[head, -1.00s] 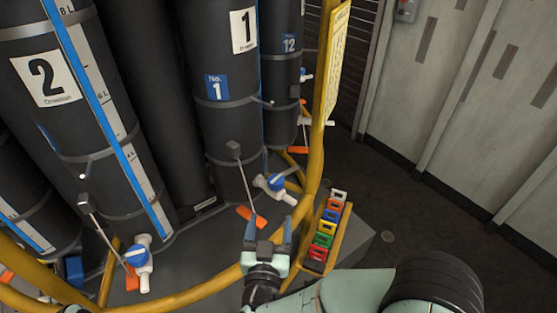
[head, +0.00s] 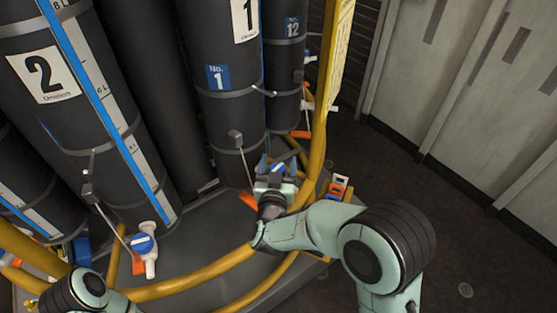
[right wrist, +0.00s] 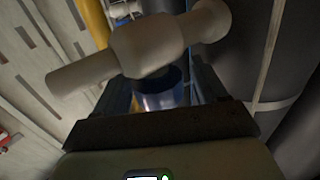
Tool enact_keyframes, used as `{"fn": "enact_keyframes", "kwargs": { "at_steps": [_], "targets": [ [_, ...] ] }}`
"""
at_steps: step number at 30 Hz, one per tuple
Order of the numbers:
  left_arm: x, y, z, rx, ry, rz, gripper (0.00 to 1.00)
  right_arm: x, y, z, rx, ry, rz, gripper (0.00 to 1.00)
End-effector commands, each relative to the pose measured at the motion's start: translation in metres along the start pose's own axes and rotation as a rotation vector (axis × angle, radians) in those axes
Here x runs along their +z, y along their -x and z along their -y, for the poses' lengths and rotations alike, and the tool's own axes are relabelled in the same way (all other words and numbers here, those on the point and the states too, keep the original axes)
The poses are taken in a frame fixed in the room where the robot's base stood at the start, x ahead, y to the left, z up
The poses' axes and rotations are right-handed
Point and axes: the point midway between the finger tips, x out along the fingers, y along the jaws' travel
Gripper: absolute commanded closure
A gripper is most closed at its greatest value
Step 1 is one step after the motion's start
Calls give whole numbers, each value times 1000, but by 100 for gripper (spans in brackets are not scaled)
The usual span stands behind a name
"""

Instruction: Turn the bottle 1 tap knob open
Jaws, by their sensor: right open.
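Bottle 1 (head: 228,110) is a tall dark cylinder with a white "1" label and a blue "No. 1" label. Its tap has a blue knob (head: 278,168), mostly covered by my right gripper (head: 275,166) in the head view. In the right wrist view the pale tap body (right wrist: 150,42) crosses above, and the blue knob (right wrist: 163,88) sits between the two open fingers (right wrist: 162,92). I cannot tell whether a finger touches it. My left arm shows at the lower left of the head view; its gripper is out of the picture.
Bottle 2 (head: 75,100) stands left, with its own blue-knobbed tap (head: 145,243). Bottle 12 (head: 287,70) is behind on the right. A curved yellow rail (head: 205,275) runs around the bottles. Colored clips (head: 338,187) sit partly behind my right arm. The floor right is clear.

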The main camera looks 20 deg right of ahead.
Motion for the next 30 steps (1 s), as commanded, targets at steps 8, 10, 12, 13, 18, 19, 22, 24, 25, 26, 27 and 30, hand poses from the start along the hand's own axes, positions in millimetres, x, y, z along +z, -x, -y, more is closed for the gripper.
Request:
{"fn": "enact_keyframes", "kwargs": {
  "at_steps": [8,10,12,13,18,19,22,24,25,26,27,30],
  "targets": [
    [-1,2,-1,0,0,-1,57,1,-7,0,-1,1,1,29],
    [-1,2,-1,0,0,-1,57,1,-7,0,-1,1,1,29],
    [-1,2,-1,0,0,-1,57,1,-7,0,0,1,1,38],
    [-1,2,-1,0,0,-1,57,1,-6,0,0,1,1,48],
    [-1,2,-1,0,0,-1,57,0,-6,0,0,1,1,80],
    [-1,2,-1,0,0,-1,57,0,-6,0,0,0,1,80],
    [0,0,0,0,0,0,57,1,-6,0,-5,0,1,80],
    [1,-2,1,0,0,1,57,1,-6,0,-15,0,1,80],
    [1,-3,2,-1,1,2,57,1,-6,0,-21,0,1,80],
    [2,-5,2,-1,1,3,57,2,-6,0,-28,0,0,80],
    [3,-7,4,-2,2,5,57,2,-6,0,-42,-1,0,80],
    [7,-16,8,-4,4,10,57,3,-6,0,-87,-1,0,80]
  ]
}}
